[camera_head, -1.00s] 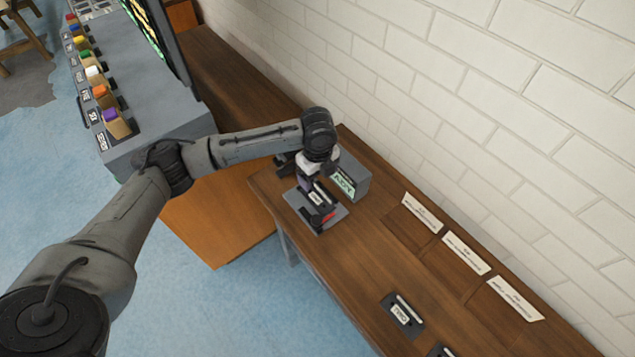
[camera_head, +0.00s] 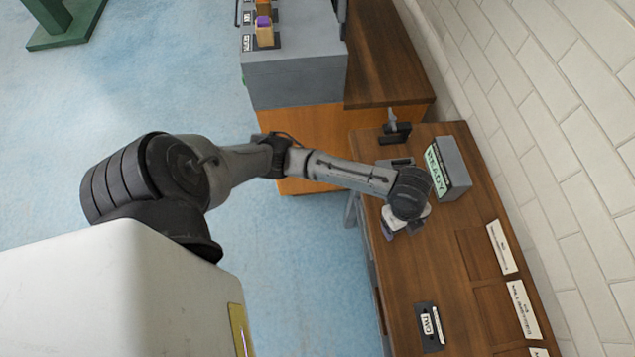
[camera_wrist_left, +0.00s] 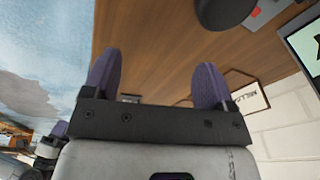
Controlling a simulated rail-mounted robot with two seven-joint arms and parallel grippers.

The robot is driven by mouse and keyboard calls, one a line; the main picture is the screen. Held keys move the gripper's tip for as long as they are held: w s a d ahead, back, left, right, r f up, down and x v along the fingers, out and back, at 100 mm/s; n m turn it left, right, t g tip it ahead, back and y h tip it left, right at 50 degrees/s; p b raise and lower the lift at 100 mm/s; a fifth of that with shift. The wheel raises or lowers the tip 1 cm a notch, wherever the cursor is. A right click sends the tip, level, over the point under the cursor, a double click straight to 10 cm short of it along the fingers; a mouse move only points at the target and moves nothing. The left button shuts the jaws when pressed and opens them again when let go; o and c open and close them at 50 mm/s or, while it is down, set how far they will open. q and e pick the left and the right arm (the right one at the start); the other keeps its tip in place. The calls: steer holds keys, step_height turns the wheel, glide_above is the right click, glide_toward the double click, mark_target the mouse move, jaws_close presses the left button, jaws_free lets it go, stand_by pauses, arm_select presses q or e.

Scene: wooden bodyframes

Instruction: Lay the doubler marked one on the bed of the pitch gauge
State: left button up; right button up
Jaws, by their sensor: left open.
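The pitch gauge (camera_head: 455,165) stands on the wooden bench, its green screen reading READY. Part of its grey bed (camera_head: 395,162) shows beside my arm; the rest is hidden behind it. I cannot make out the doubler marked one in the current views. My left gripper (camera_head: 402,228) is over the bench, on the near side of the gauge. In the left wrist view its two purple fingers (camera_wrist_left: 157,70) are apart with nothing between them. A red part (camera_wrist_left: 256,12) of the gauge shows at that view's top right. My right gripper is not in view.
A doubler marked TWO (camera_head: 430,326) lies on the bench (camera_head: 405,275). White label cards (camera_head: 502,247) line the wall side. A black stand (camera_head: 396,128) is at the bench's far end, near a grey cabinet (camera_head: 295,75). The brick wall bounds the right.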

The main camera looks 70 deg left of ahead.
arm_select(q)
steer(key=s+d+n, duration=0.1)
steer(key=s, duration=0.1)
steer(key=s+d+f+n, duration=0.1)
steer(key=s, duration=0.1)
steer(key=s+d+f+n+t+h, duration=0.1)
steer(key=s, duration=0.1)
steer(key=shift+s+d+f, duration=0.15)
steer(key=shift+d, duration=0.05)
steer(key=s+a+n+t+y, duration=0.1)
steer(key=s+a+n, duration=0.4)
steer(key=s+n, duration=0.6)
steer(key=s+y, duration=0.1)
steer(key=s, duration=0.3)
steer(key=shift+a+f+n+y, duration=0.3)
steer(key=shift+f+n, duration=0.05)
steer(key=shift+n, duration=0.05)
